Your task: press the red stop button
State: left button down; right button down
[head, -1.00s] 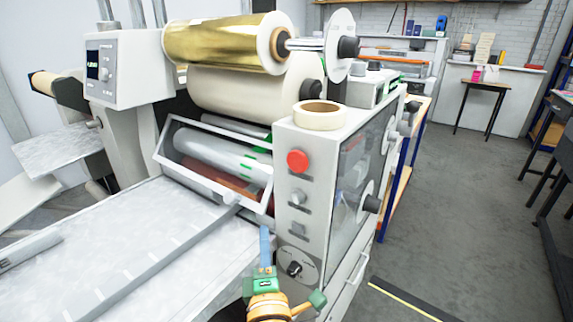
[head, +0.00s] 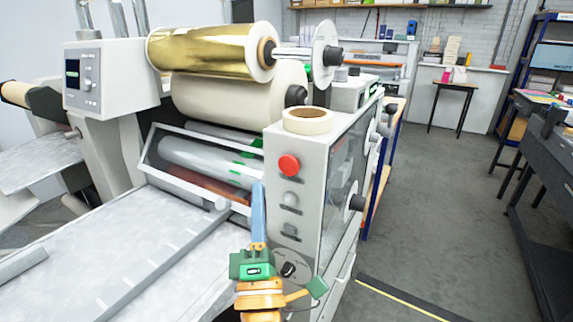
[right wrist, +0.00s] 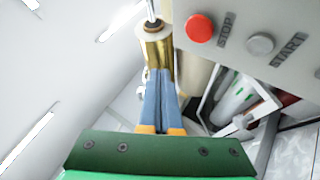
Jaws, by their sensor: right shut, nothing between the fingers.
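The red stop button (head: 289,165) sits near the top of the front panel of the laminating machine (head: 287,140). In the right wrist view the red button (right wrist: 199,29) is at upper right, beside the label STOP. My right gripper (head: 258,190) is shut and empty, its blue fingers pointing up just left of the panel and below the button's height. In the right wrist view its fingertips (right wrist: 160,75) lie together, apart from the button. My left gripper is not in view.
A grey start button (head: 290,200) and a black rotary knob (head: 288,269) are below the red one. A tape roll (head: 307,120) lies on top of the panel housing. The feed table (head: 110,260) spreads at left; clear floor (head: 440,230) lies at right.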

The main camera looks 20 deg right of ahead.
aim_at(284, 159)
jog(key=w+d, duration=0.4)
jog(key=d, duration=0.1)
jog(key=shift+w+d, duration=0.15)
jog(key=shift+d, duration=0.1)
jog(key=shift+d+b, duration=0.1)
jog(key=shift+b, duration=0.2)
dwell(1.6)
jog(key=shift+w+d, duration=0.25)
jog(key=shift+w+d+b, duration=0.25)
jog(key=shift+d+b, duration=0.05)
jog(key=shift+b, duration=0.05)
dwell(0.7)
jog(key=shift+s+a, duration=0.5)
jog(key=shift+a, duration=0.1)
